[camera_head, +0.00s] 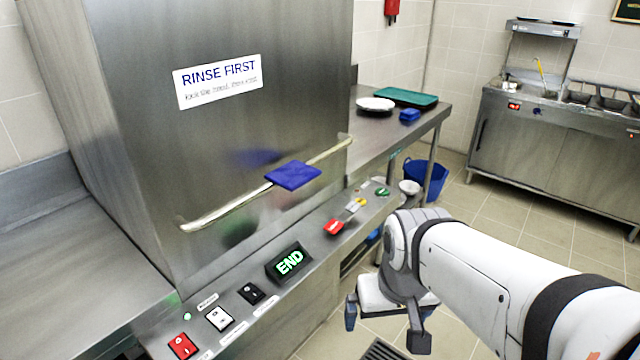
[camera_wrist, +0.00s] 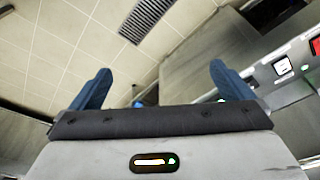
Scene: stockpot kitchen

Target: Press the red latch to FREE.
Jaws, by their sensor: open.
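A separate red switch (camera_head: 182,345) is at the panel's near left end; a red switch also shows at the right edge of the wrist view (camera_wrist: 316,45). My gripper (camera_head: 384,326) is open and empty, in front of and below the panel, apart from it. Its spread blue fingers show in the wrist view (camera_wrist: 160,72).
A display (camera_head: 289,262) reads END. White (camera_head: 219,318) and black (camera_head: 251,293) switches sit beside it. The hood (camera_head: 250,130) has a long handle bar (camera_head: 228,212) with a blue cloth (camera_head: 293,175). A blue bucket (camera_head: 425,178) stands behind. Floor is open at right.

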